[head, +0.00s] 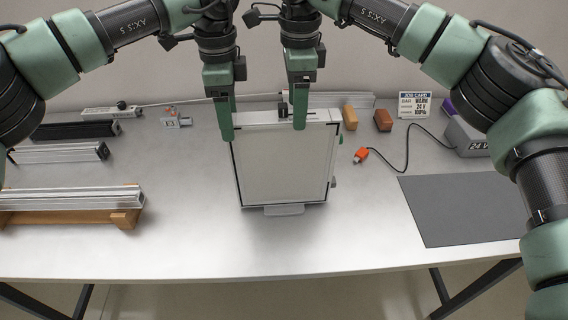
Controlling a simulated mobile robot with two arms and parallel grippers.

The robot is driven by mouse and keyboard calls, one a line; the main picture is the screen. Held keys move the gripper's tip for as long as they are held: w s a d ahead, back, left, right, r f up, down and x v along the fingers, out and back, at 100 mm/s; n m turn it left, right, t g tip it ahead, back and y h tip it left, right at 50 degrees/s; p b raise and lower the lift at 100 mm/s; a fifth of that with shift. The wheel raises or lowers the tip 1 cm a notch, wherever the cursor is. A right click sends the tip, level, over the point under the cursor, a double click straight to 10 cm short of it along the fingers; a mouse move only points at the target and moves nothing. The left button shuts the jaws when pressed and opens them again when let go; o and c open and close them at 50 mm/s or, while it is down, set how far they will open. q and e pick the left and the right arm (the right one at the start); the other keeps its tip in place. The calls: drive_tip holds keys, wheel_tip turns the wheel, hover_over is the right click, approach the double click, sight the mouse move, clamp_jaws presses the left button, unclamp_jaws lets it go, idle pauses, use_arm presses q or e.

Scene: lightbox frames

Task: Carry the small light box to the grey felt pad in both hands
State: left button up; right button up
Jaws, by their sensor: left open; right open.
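The small light box (284,165) is a pale panel in a thin dark and silver frame, standing near the middle of the table. A grey tab shows at its lower edge. The grey felt pad (462,210) lies flat and bare at the right of the table. My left gripper (226,138) is open, its fingers pointing down at the box's upper left corner. My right gripper (299,127) is open, its fingers in front of the box's top edge, right of its middle. I cannot tell whether either touches the box.
An aluminium profile (75,199) rests on wooden supports at the left, with more bars behind it. A grey 24 V supply (467,138) stands behind the pad; its black cable ends in an orange plug (361,155) between box and pad. A job card (415,105) stands at the back.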

sight(233, 143)
use_arm(q)
drive_tip(key=shift+a+f, duration=0.15)
drive_tip(key=shift+f, duration=0.3)
use_arm(e)
drive_tip(key=shift+f, duration=0.45)
use_arm(q)
wheel_tip(233, 143, down, 7)
drive_tip(key=shift+r, duration=0.1)
use_arm(e)
wheel_tip(233, 143, down, 7)
drive_tip(key=shift+r, duration=0.15)
use_arm(q)
clamp_jaws()
use_arm(e)
clamp_jaws()
use_arm(q)
drive_tip(key=shift+r, duration=0.15)
use_arm(e)
drive_tip(key=shift+r, duration=0.1)
